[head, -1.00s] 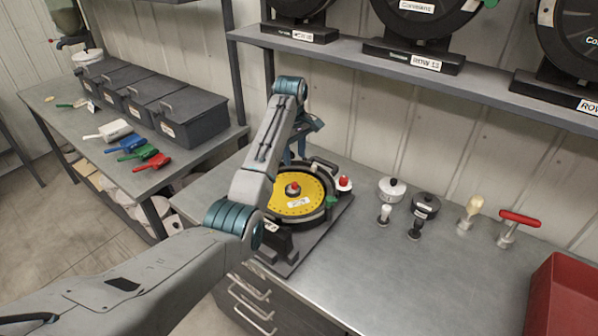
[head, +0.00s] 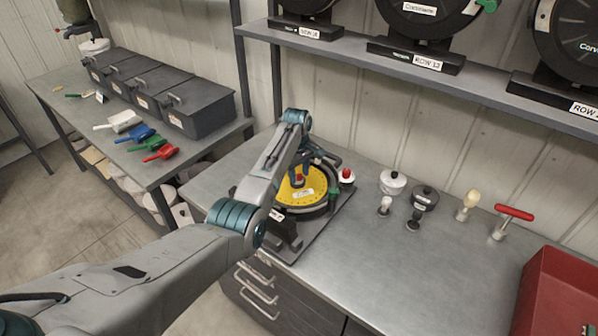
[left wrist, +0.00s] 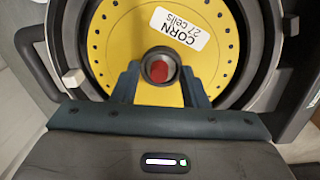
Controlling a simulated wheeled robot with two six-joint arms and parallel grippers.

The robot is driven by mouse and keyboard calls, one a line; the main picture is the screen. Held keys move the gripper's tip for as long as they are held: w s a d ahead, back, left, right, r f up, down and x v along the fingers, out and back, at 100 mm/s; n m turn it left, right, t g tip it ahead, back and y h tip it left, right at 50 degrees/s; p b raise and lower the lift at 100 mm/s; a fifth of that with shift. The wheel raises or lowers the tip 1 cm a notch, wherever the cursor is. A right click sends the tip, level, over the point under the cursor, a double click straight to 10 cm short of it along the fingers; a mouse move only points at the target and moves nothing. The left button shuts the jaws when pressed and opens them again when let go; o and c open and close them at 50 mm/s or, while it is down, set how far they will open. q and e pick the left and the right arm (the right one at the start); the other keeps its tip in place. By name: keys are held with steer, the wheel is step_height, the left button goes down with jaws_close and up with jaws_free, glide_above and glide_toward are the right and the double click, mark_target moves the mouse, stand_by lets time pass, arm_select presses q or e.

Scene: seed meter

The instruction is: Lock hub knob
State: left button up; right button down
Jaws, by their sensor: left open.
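The seed meter (head: 318,209) lies on a dark base on the metal bench, with a yellow seed disc (head: 309,193) facing up in it. The disc also shows in the left wrist view (left wrist: 112,45), labelled "CORN 27 cells". The hub knob (left wrist: 160,67), red-topped in a dark round collar, is at the disc's centre. My left gripper (left wrist: 160,78) is open, with one finger on each side of the knob. In the head view the left gripper (head: 299,178) is over the disc's middle and partly hides the knob. Contact with the knob cannot be told. My right gripper is out of view.
A white knob with a red top (head: 346,176) stands by the meter's right edge. White (head: 392,182) and dark (head: 425,197) round pots, small hand tools, a red T-handle (head: 514,213) and a red bin (head: 560,295) are further right. The bench front is clear.

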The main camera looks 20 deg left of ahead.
arm_select(q)
steer(key=c, duration=0.4)
jaws_close()
steer(key=shift+m, duration=0.3)
steer(key=m+p, duration=0.1)
steer(key=m, duration=0.2)
steer(key=shift+w+r, duration=0.1)
steer(key=shift+r, duration=0.05)
steer(key=m+p, duration=0.1)
steer(key=m, duration=0.8)
steer(key=shift+w+a+m+g, duration=0.1)
steer(key=shift+m+g, duration=0.2)
steer(key=m, duration=0.4)
steer(key=shift+m, duration=0.3)
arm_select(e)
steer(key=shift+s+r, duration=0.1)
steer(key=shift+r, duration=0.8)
